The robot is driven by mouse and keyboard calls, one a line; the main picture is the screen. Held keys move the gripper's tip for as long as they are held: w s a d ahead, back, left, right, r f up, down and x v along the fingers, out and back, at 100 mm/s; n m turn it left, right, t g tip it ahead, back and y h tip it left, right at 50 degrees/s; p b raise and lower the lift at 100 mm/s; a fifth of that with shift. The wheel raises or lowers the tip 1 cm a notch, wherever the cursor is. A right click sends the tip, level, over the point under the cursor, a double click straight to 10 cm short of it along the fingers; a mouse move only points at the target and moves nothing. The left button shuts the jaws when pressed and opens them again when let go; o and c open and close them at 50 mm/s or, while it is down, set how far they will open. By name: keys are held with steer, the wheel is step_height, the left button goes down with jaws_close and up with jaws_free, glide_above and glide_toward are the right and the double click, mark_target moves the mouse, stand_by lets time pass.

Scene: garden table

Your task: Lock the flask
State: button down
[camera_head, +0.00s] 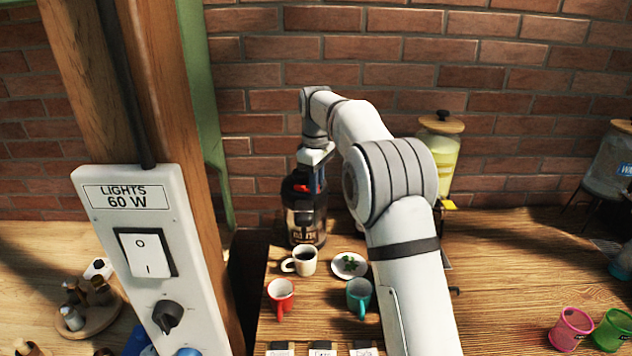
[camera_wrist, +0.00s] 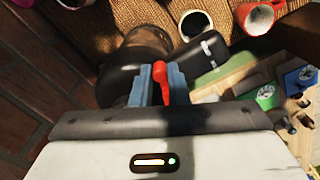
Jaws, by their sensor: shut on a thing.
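The flask (camera_head: 304,222) is a dark and steel pump pot with a black top. It stands upright at the back of the wooden table, near the brick wall. My gripper (camera_head: 314,184) is over its top from above. In the wrist view my gripper (camera_wrist: 157,86) has its blue fingers shut on a small red lever (camera_wrist: 160,72) at the top of the flask (camera_wrist: 143,50). The lever's base is hidden between the fingers, so I cannot tell its lock position.
A cream cup (camera_head: 304,262) of dark drink stands just in front of the flask. A red mug (camera_head: 281,297), a teal mug (camera_head: 358,296) and a small plate (camera_head: 364,265) with green leaves are close by. A drink dispenser (camera_head: 441,160) stands to the right. A post with a switch panel (camera_head: 147,255) rises at left.

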steer(key=shift+s+m, duration=0.1)
steer(key=shift+m, duration=0.2)
steer(key=m, duration=0.2)
steer(key=s+a+m+p, duration=0.1)
steer(key=m, duration=0.1)
steer(key=m+p, duration=0.1)
steer(key=m, duration=0.2)
steer(key=shift+s+a+r, duration=0.15)
steer(key=shift+s+a, duration=0.1)
steer(key=shift+s, duration=0.05)
steer(key=m, duration=0.1)
steer(key=a+m+p, duration=0.1)
steer(key=m, duration=0.1)
steer(key=shift+s+m, duration=0.2)
steer(key=shift+m, duration=0.1)
steer(key=shift+a+m+p, duration=0.2)
steer(key=shift+m+p, duration=0.05)
steer(key=shift+m, duration=0.45)
steer(key=shift+a+m+p, duration=0.2)
steer(key=shift+m+p, duration=0.05)
steer(key=shift+m, duration=0.45)
steer(key=c, duration=1.4)
jaws_free()
